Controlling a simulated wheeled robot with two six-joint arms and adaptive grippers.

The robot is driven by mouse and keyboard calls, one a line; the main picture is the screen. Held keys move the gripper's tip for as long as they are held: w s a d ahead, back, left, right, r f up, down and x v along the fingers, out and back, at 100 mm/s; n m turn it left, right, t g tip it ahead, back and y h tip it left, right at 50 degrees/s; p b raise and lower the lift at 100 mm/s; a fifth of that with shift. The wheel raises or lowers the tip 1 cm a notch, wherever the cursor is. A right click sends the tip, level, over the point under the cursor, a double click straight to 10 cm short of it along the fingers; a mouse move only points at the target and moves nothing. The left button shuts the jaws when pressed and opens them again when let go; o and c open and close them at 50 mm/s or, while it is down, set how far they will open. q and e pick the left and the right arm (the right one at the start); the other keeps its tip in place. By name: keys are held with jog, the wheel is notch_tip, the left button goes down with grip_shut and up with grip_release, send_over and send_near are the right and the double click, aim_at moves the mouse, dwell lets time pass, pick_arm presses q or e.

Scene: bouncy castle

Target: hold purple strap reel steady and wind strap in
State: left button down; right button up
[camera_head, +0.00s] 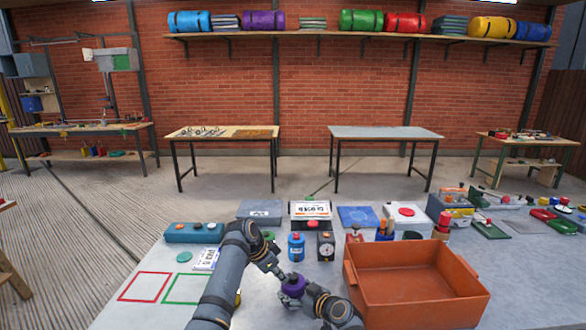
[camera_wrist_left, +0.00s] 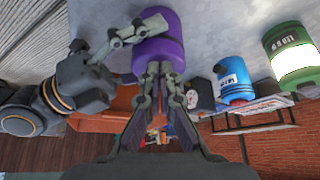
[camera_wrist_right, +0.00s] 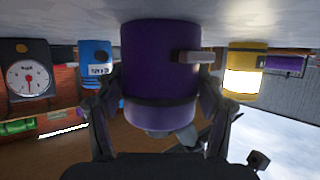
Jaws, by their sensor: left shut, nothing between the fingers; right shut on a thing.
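The purple strap reel (camera_head: 293,286) stands on the grey table between my two grippers. It fills the middle of the right wrist view (camera_wrist_right: 160,75), with a small grey stub (camera_wrist_right: 193,57) on its side. My right gripper (camera_head: 308,292) is shut on the reel, one finger on each side. My left gripper (camera_head: 279,274) is shut and empty, its fingertips close to the reel. In the left wrist view, the reel (camera_wrist_left: 160,45) lies just beyond those fingertips (camera_wrist_left: 165,72); I cannot tell whether they touch it. I cannot make out any strap.
An orange bin (camera_head: 415,300) stands right of the reel. A blue bottle (camera_head: 296,247) and a black gauge (camera_head: 326,246) stand behind it. A yellow container (camera_wrist_right: 243,75) shows beside it in the right wrist view. Red (camera_head: 146,286) and green outlined squares mark free room at the left.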

pick_arm(q)
notch_tip(320, 180, up, 6)
jog(key=shift+s+a, duration=0.2)
jog(key=shift+a, duration=0.15)
dwell(0.4)
pick_arm(e)
jog(key=o, duration=1.7)
jog(key=shift+c, duration=0.2)
jog(key=v, duration=1.2)
